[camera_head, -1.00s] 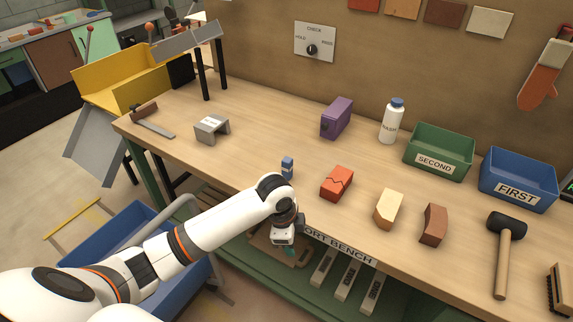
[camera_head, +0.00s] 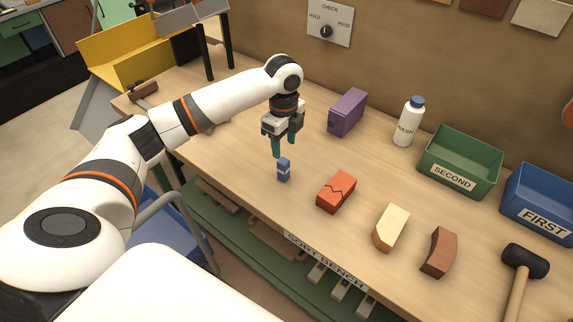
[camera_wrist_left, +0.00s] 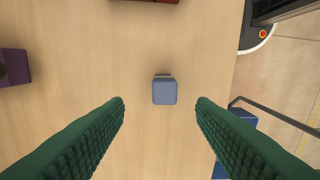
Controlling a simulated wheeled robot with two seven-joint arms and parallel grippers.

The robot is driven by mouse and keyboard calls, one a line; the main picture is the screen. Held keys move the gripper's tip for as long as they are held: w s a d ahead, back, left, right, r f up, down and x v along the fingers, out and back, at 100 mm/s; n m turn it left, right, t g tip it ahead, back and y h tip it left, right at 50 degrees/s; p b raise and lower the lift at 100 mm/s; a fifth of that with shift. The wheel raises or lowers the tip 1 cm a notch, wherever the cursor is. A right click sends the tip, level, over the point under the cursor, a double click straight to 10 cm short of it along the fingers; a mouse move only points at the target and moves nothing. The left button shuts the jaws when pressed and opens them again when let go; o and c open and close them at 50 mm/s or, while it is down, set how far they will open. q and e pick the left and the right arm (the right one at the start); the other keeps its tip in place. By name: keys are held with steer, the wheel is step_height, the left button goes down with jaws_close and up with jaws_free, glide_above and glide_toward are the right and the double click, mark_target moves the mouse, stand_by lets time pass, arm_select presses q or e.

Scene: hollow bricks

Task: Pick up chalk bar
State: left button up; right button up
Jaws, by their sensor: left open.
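A small upright blue bar with a pale band, which looks like the chalk bar (camera_head: 284,170), stands on the wooden bench left of the red cracked brick. In the left wrist view the bar (camera_wrist_left: 164,90) shows its blue top, between and just beyond the fingertips. My left gripper (camera_head: 285,148) points down above the bar, with its green fingers apart and nothing between them. The wrist view shows the same open fingers (camera_wrist_left: 160,103), one on each side of the bar and clear of it. My right gripper is not in view.
The red brick (camera_head: 336,192), a cream brick (camera_head: 391,228) and a brown brick (camera_head: 439,252) lie to the right. A purple block (camera_head: 347,112), a wash bottle (camera_head: 409,122), a green bin (camera_head: 459,162) and a blue bin (camera_head: 540,200) stand farther back. The bench's front edge is near the bar.

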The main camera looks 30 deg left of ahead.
mark_target(283, 161)
arm_select(q)
steer(key=shift+s+f, duration=0.15)
steer(key=shift+f, duration=0.45)
steer(key=shift+s+f, duration=0.15)
steer(key=shift+f, duration=0.4)
steer(key=shift+w+f, duration=0.1)
steer(key=shift+f, duration=0.25)
steer(key=shift+w+d+f, duration=0.1)
steer(key=shift+f, duration=0.25)
steer(key=f, duration=0.1)
steer(key=f+p, duration=0.1)
steer(key=f, duration=0.1)
steer(key=shift+s+f+p, duration=0.2)
steer(key=shift+f+p, duration=0.05)
steer(key=shift+p, duration=0.05)
steer(key=shift+f, duration=0.65)
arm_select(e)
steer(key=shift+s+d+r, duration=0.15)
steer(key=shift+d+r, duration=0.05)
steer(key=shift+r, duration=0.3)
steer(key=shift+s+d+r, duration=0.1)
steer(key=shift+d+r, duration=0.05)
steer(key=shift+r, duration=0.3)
arm_select(q)
steer(key=c, duration=1.1)
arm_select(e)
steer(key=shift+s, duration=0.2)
